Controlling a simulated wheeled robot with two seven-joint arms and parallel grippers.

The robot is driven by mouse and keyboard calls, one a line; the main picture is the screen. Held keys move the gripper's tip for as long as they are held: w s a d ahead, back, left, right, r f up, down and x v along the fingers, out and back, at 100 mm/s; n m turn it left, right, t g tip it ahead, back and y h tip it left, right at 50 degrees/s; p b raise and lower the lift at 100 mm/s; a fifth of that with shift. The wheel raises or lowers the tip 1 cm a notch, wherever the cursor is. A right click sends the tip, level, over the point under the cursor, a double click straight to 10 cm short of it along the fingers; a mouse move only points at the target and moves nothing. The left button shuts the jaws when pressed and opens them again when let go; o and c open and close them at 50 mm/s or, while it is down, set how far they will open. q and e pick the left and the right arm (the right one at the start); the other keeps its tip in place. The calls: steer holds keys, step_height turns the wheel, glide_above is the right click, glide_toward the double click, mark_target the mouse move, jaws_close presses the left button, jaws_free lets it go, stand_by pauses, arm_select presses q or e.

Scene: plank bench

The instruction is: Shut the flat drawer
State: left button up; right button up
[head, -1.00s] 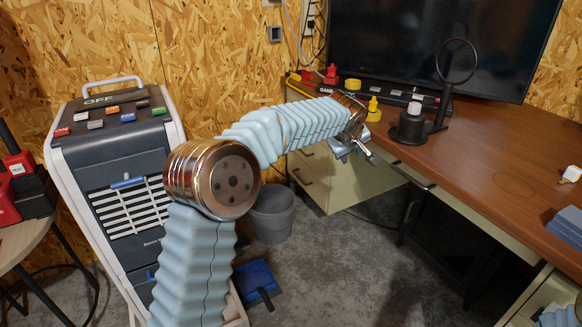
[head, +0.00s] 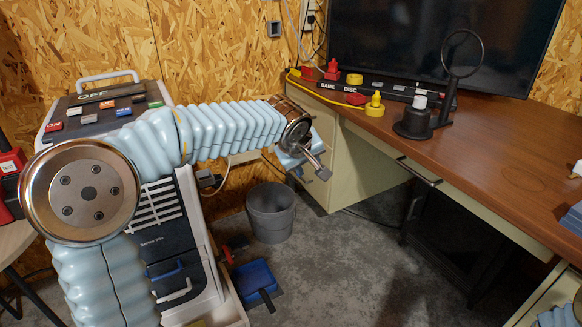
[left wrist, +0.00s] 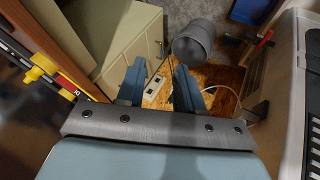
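The desk's flat drawer (head: 465,205) shows in the head view as a long cream front under the brown top, with a dark bar handle (head: 418,171). I cannot tell how far it stands out. My left gripper (head: 312,160) is in front of the desk's far-left cream drawer unit, to the left of the flat drawer's handle and apart from it. In the left wrist view, its two blue fingers (left wrist: 159,82) are apart with nothing between them. My right gripper is out of view; only a bit of my right arm shows at bottom right.
A grey bin (head: 271,213) stands on the floor below my left gripper. The desktop (head: 470,150) holds a black ring stand (head: 415,122), yellow and red pieces, and a black monitor (head: 440,45).

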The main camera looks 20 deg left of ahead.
arm_select(q)
steer(key=shift+s+a, duration=0.8)
steer(key=shift+s, duration=0.25)
